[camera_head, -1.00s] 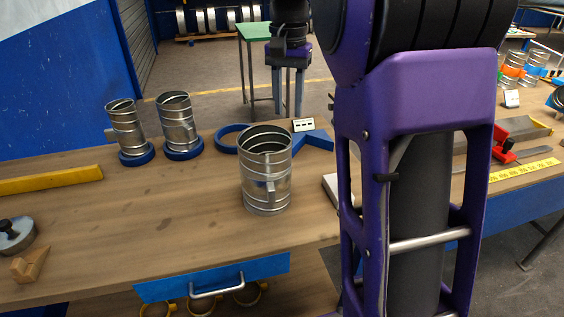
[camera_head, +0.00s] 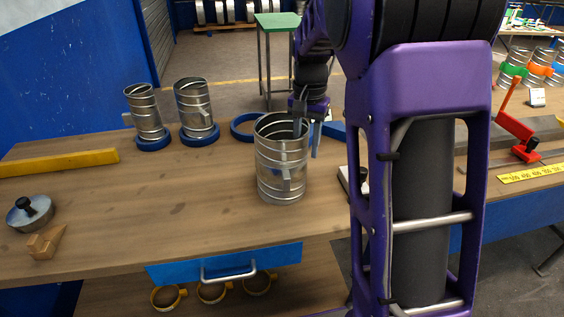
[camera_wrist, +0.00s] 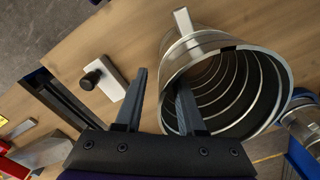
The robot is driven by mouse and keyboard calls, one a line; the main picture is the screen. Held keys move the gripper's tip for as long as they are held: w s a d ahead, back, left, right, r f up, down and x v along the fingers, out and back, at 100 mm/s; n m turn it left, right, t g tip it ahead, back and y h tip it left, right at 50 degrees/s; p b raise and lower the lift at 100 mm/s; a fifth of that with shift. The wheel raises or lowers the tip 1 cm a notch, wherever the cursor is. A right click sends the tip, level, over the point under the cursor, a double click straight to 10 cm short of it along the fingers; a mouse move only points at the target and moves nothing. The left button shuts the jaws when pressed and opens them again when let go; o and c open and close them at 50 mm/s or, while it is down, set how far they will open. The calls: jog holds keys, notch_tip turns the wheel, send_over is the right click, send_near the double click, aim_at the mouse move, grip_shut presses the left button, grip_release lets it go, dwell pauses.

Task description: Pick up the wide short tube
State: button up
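The wide short tube (camera_head: 281,175) is a ribbed silver metal cylinder standing upright on the wooden bench. In the wrist view its open mouth (camera_wrist: 238,90) faces the camera at the right. My gripper (camera_head: 307,142) is at the tube's right rim and is open. The wrist view shows my gripper (camera_wrist: 160,80) with its fingers apart, one outside the tube and the other overlapping its mouth, with the near wall between them. I cannot tell whether the wall is touched. Two narrower tubes (camera_head: 146,115) (camera_head: 195,108) stand in blue rings at the back left.
A blue ring (camera_head: 242,127) lies behind the tube. A yellow bar (camera_head: 60,163), a round metal piece with a black knob (camera_head: 30,212) and a wooden block (camera_head: 42,242) lie at left. A red tool (camera_head: 517,125) stands at right. The bench front-left of the tube is clear.

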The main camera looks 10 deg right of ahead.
jog(key=shift+w+d+f, duration=0.1)
jog(key=shift+w+f, duration=0.05)
jog(key=shift+f, duration=1.75)
grip_shut()
